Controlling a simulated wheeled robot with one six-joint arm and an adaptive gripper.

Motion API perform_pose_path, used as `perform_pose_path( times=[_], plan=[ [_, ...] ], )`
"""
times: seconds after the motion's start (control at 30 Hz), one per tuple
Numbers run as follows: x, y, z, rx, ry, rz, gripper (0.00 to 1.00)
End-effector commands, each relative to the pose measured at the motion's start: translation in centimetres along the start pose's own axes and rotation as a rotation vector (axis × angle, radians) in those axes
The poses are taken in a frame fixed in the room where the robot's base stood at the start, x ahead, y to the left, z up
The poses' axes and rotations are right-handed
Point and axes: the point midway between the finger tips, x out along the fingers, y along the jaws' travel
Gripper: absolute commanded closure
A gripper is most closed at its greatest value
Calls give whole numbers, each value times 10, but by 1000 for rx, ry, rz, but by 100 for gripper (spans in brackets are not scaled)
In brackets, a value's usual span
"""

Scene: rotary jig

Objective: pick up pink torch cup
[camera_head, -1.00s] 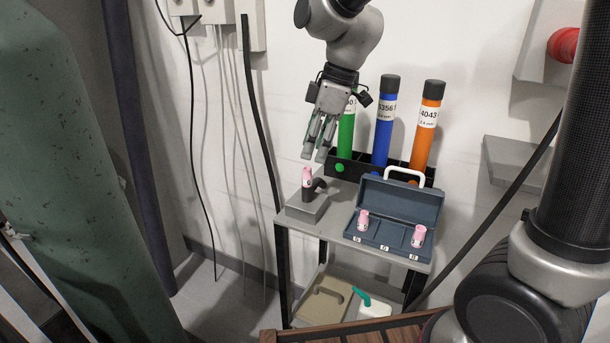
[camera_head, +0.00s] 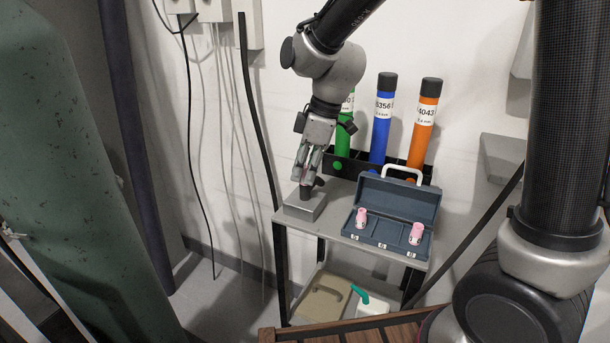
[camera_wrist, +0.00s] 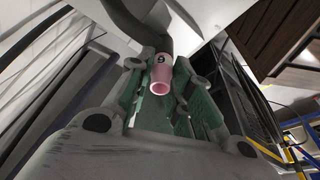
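The pink torch cup (camera_wrist: 160,76) sits on the end of the dark torch neck (camera_wrist: 150,32) in the wrist view, its open mouth facing the camera. My gripper (camera_wrist: 163,92) has its green-padded fingers on either side of the cup. They look apart, and I see no clear grip on it. In the head view my gripper (camera_head: 308,170) points down over the torch (camera_head: 306,193), which stands on a grey block. The fingers hide most of the cup there.
The grey block (camera_head: 303,208) stands at the left of a small table. An open blue case (camera_head: 388,240) beside it holds two more pink cups (camera_head: 361,217) (camera_head: 416,233). Green, blue (camera_head: 382,125) and orange (camera_head: 423,125) tubes stand in a black rack behind.

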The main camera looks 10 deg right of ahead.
Motion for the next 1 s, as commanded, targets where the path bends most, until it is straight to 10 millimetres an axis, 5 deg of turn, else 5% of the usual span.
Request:
perform_pose_path(
  times=[0.37,0.8,1.0],
  plan=[
    [-7,1,-2,0,2,2,92],
    [-86,1,-24,-15,1,-2,92],
    [-96,1,-27,-274,0,-77,92]
  ],
)
